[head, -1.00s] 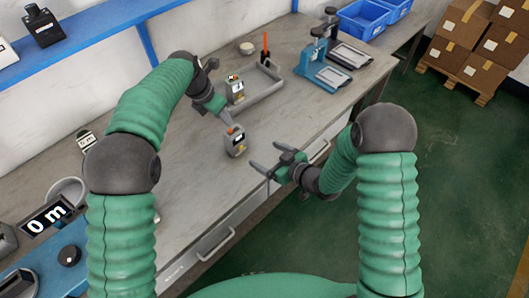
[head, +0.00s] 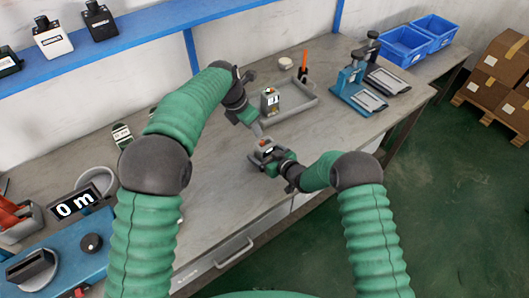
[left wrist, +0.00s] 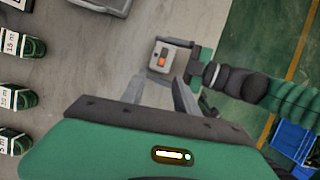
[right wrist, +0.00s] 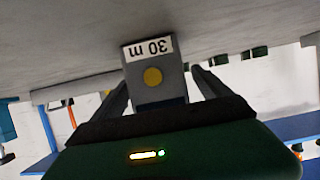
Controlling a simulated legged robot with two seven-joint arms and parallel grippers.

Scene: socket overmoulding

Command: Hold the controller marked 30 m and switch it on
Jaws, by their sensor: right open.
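The grey controller (head: 262,146) stands near the front edge of the bench. In the right wrist view its label (right wrist: 150,48) reads 30 m, upside down, above a yellow round mark (right wrist: 152,76). Its orange-red switch (left wrist: 162,58) shows on top in the left wrist view. My right gripper (head: 264,158) is open, with its fingers on either side of the controller; contact cannot be told.
A second, similar device (head: 270,102) stands at the grey tray (head: 293,112) behind. Blue-based presses (head: 352,92) stand to the right. A display reading 0 m (head: 75,205) is at the left. Labelled green-black items (left wrist: 22,43) line the bench. A blue shelf (head: 150,24) runs along the wall.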

